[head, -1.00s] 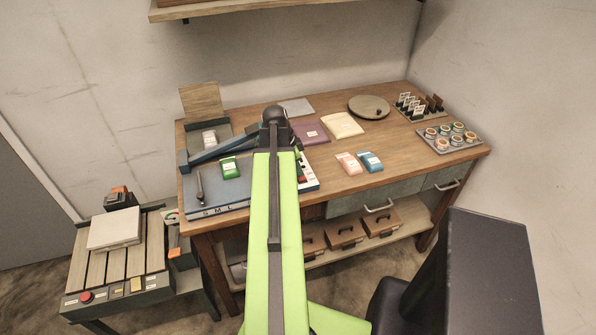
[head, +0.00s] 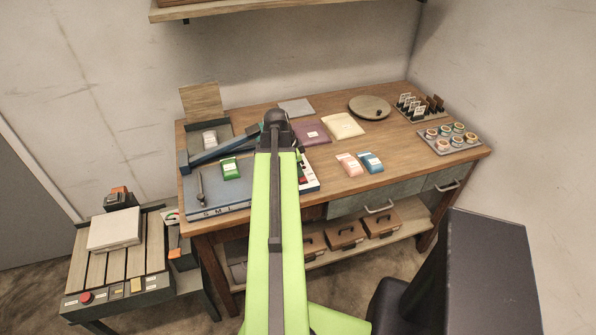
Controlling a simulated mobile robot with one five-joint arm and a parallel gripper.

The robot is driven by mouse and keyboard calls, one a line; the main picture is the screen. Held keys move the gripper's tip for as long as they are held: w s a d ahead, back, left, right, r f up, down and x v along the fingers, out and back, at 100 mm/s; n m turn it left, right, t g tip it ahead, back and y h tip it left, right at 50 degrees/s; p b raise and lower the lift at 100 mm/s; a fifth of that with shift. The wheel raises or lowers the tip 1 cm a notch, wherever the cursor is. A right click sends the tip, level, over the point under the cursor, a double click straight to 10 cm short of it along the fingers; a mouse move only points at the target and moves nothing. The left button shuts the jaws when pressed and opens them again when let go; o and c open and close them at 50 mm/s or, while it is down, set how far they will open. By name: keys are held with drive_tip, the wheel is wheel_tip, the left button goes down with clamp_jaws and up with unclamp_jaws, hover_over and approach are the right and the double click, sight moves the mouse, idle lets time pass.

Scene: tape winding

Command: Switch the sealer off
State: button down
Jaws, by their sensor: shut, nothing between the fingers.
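The blue unit marked S M L (head: 222,210), which I take to be the sealer, lies on the wooden table. Its long blue bar (head: 220,150) slopes up to the right from its left end. A pale panel with small red and dark controls (head: 308,182) shows at its right end, partly covered by my arm. The switch position is too small to tell. A green packet (head: 230,168) and a dark slim tool (head: 200,186) lie on the blue unit. My green arm reaches over its right part. My gripper is hidden behind the arm's dark far end.
Pink and blue packets (head: 370,162) lie right of my arm. Folded purple and cream pieces, a round plate (head: 370,107) and a tray of small jars (head: 450,138) stand further back. A lower slatted bench (head: 116,265) with a red button stands at the left.

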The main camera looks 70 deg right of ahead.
drive_tip(key=shift+s+a+y+p, duration=0.25)
drive_tip(key=shift+a+y+p, duration=0.1)
drive_tip(key=shift+a, duration=0.15)
drive_tip(key=r+p, duration=0.4)
drive_tip(key=shift+w+d+r+p, duration=0.25)
drive_tip(key=shift+d+r+p, duration=0.1)
drive_tip(key=shift+d+p, duration=0.05)
drive_tip(key=p+v, duration=0.8)
drive_tip(key=v, duration=0.1)
drive_tip(key=shift+w+d+p, duration=0.25)
drive_tip(key=shift+w+p, duration=0.15)
